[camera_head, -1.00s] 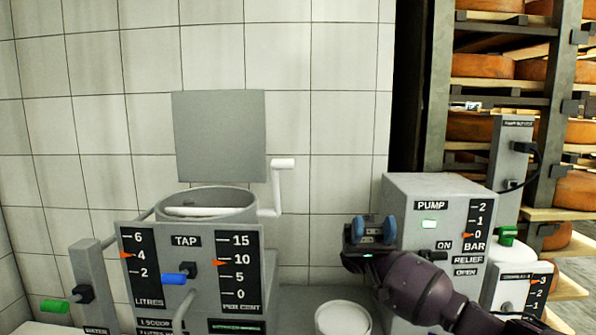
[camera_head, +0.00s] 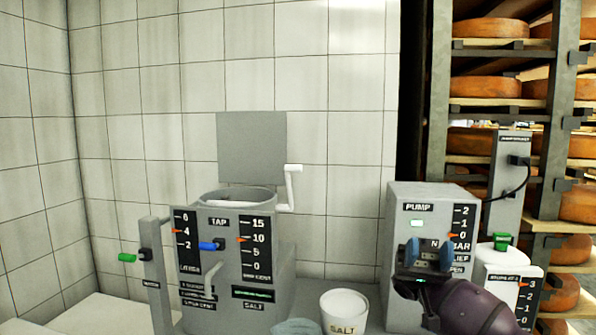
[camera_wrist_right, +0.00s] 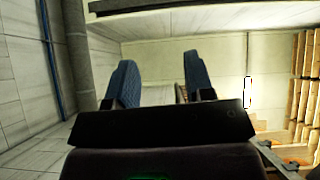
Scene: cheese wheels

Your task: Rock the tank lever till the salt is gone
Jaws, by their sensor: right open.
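The grey tank (camera_head: 236,262) stands left of centre in the head view, its round mouth open and its square lid (camera_head: 252,148) raised behind. A white cranked lever (camera_head: 291,186) stands upright at the tank's right side. The litres pointer is near 4 and the per cent pointer near 10. Salt inside the tank cannot be made out. My right gripper (camera_head: 429,252) is open and empty in front of the pump box, well right of the lever and apart from it. Its blue fingers stand apart in the right wrist view (camera_wrist_right: 162,80). My left gripper is out of view.
A white salt tub (camera_head: 344,312) stands between tank and pump box (camera_head: 405,225). A pale bluish round thing (camera_head: 296,327) is cut off at the bottom edge. A water post (camera_head: 157,275) stands left of the tank. Cheese racks (camera_head: 487,88) fill the right.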

